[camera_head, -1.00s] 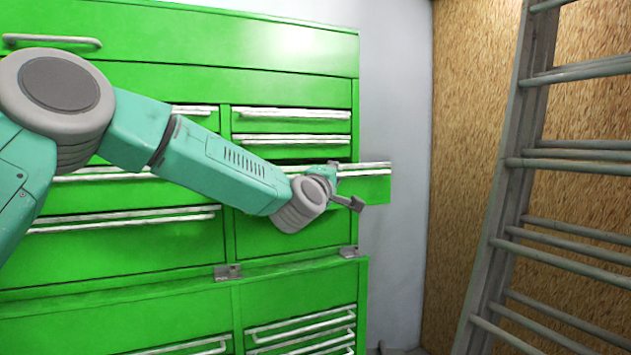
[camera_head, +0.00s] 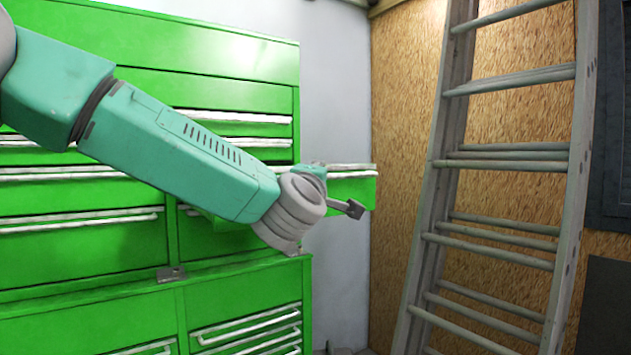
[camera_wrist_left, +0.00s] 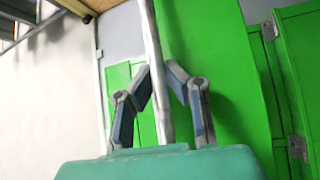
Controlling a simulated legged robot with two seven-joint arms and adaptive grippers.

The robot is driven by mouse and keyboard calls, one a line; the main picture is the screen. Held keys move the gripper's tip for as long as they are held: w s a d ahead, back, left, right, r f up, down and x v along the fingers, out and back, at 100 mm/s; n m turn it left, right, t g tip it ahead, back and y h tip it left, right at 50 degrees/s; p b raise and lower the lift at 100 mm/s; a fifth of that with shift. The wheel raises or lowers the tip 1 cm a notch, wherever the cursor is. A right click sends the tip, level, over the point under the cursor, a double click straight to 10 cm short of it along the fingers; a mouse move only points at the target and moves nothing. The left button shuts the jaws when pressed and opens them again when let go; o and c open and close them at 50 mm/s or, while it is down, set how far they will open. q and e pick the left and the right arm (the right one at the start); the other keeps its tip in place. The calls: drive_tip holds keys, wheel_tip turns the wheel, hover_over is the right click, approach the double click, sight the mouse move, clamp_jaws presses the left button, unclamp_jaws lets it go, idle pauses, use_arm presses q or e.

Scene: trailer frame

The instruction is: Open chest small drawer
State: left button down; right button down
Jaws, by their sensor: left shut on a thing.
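The green chest (camera_head: 95,245) fills the left of the head view. One small drawer (camera_head: 353,190) on its right side sticks out past the chest's right edge, with a pale bar handle (camera_head: 350,167) along its front. My left arm reaches across the chest to this drawer. In the left wrist view my left gripper (camera_wrist_left: 160,80) has its two fingers on either side of the pale handle bar (camera_wrist_left: 150,30), closed on it. In the head view one finger (camera_head: 348,208) shows below the handle; the rest is hidden by the wrist. My right gripper is not in view.
A grey metal ladder (camera_head: 432,195) leans at the right against a wood-board wall (camera_head: 400,75). A pale wall strip (camera_head: 335,100) lies between chest and boards. Other drawers with pale handles (camera_head: 235,117) are shut. Open room lies right of the drawer.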

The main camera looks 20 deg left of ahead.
use_arm(q)
drive_tip(key=shift+f, duration=0.5)
drive_tip(key=c, duration=1.6)
unclamp_jaws()
drive_tip(key=shift+a+r, duration=0.1)
drive_tip(key=shift+a, duration=0.05)
drive_tip(key=shift+a+r, duration=0.1)
drive_tip(key=s, duration=0.4)
drive_tip(key=s+f, duration=0.1)
drive_tip(key=s, duration=0.6)
drive_tip(key=shift+s+d+f, duration=0.35)
drive_tip(key=shift+d+f, duration=0.05)
